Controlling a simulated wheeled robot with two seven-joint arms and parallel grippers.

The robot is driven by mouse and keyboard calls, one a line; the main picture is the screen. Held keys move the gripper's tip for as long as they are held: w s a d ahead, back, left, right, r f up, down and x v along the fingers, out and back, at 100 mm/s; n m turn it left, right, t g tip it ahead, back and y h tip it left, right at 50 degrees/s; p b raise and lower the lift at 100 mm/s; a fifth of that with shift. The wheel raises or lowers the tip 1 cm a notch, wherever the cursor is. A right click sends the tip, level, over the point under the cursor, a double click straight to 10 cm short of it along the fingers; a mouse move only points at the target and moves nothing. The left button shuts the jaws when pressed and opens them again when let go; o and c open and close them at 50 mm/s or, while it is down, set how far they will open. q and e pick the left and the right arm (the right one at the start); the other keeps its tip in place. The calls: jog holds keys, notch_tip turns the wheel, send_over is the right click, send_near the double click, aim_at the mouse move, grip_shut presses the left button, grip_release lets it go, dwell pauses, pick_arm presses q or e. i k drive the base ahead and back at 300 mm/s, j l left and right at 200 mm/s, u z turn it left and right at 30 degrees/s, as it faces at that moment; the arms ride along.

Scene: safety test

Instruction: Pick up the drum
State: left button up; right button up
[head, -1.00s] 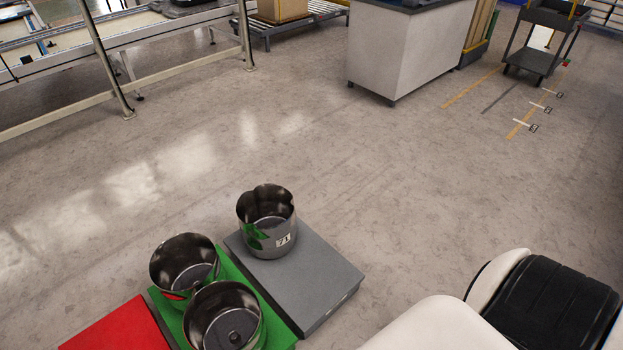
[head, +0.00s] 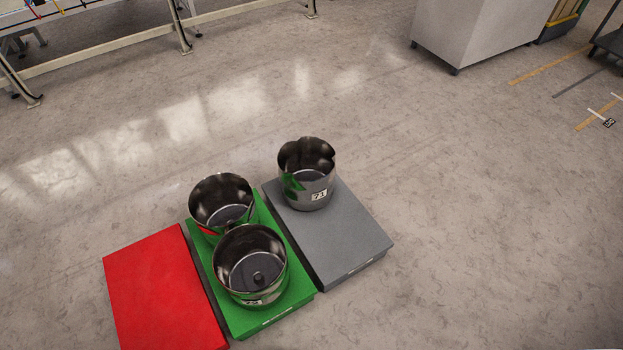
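Three open-topped shiny metal drums stand upright in the head view. One drum (head: 307,190), with a label reading 71 and a notched-looking rim, stands on the far end of the grey platform (head: 345,240). A second drum (head: 221,200) stands on the far part of the green platform (head: 240,322). A third drum (head: 250,268), with a small round knob or hole on its inner floor and a partly visible label, stands in front of it on the same platform. These two overlap in view; I cannot tell if they touch. Neither gripper is in view.
A bare red platform (head: 162,290) lies left of the green one. A pale cabinet (head: 480,35) stands at the back right, near yellow floor lines. A conveyor frame (head: 180,30) runs along the back left. The floor (head: 480,210) around the platforms is clear.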

aim_at(306, 169)
jog(key=l+z, duration=0.2)
jog(key=l, duration=0.15)
jog(key=i+l+z, duration=0.65)
jog(key=l, duration=0.2)
jog(key=i+l+z, duration=0.8)
jog(key=i+u, duration=0.25)
jog(key=i, duration=0.2)
jog(key=i+l+u, duration=0.25)
jog(key=i, duration=0.15)
jog(key=i+l+u, duration=0.25)
jog(key=i, duration=0.2)
jog(key=i+j+u, duration=0.15)
jog(key=u, duration=0.3)
jog(key=i+u, duration=0.35)
jog(key=u, duration=0.15)
jog(key=i+u, duration=0.3)
jog(key=u, duration=0.15)
jog(key=i+l+u, duration=0.1)
jog(key=i+u, duration=0.15)
jog(key=u, duration=0.2)
jog(key=i+l+u, duration=0.2)
jog(key=u, duration=0.3)
